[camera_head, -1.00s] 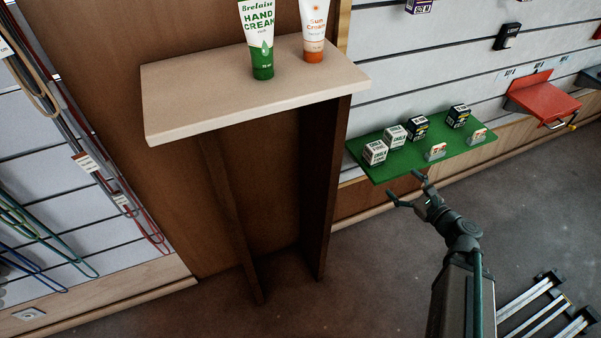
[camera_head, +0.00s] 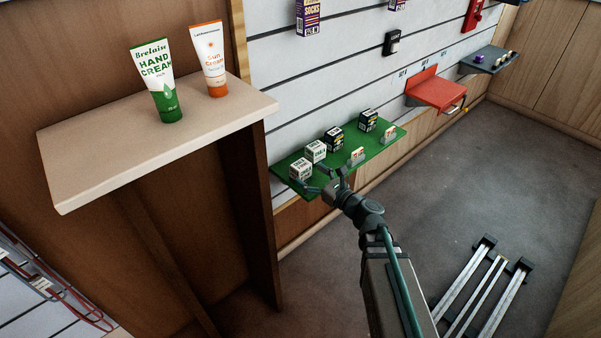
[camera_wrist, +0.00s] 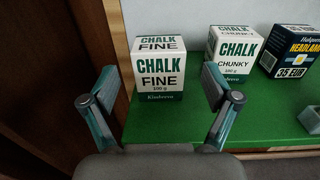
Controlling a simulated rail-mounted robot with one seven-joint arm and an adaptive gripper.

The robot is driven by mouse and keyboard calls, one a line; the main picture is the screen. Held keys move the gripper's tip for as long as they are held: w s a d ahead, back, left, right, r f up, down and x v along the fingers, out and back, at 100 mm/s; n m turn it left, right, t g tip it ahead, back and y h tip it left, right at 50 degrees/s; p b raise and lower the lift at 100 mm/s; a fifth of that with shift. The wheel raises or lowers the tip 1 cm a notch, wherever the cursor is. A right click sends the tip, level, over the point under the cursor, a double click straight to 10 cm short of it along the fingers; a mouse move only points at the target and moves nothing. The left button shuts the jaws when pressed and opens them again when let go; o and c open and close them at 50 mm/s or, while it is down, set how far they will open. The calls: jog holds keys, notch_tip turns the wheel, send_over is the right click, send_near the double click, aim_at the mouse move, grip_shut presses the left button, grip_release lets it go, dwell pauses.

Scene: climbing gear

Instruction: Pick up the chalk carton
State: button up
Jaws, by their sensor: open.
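Two white-and-green chalk cartons stand upright on a green shelf (camera_head: 375,155). The carton marked CHALK FINE (camera_wrist: 158,70) is the left one, and it also shows in the head view (camera_head: 300,170). The carton marked CHALK CHUNKY (camera_wrist: 234,52) stands to its right, and it also shows in the head view (camera_head: 316,151). My gripper (camera_wrist: 160,88) is open and empty. In the wrist view its fingers spread to either side of the CHALK FINE carton, which stands between and beyond them. The right fingertip is close in front of the CHALK CHUNKY carton.
Dark headlamp boxes (camera_head: 334,138) stand further right on the green shelf, with small price cards (camera_head: 357,156) at its front edge. A brown upright panel (camera_wrist: 50,80) is close on the left. A beige ledge (camera_head: 160,150) carries two cream tubes. A red shelf (camera_head: 436,92) is further right.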

aim_at(306, 171)
jog(key=x, duration=0.4)
jog(key=shift+w+a+r, duration=0.1)
jog(key=shift+w+a, duration=0.1)
jog(key=shift+a, duration=0.1)
jog(key=c, duration=1.3)
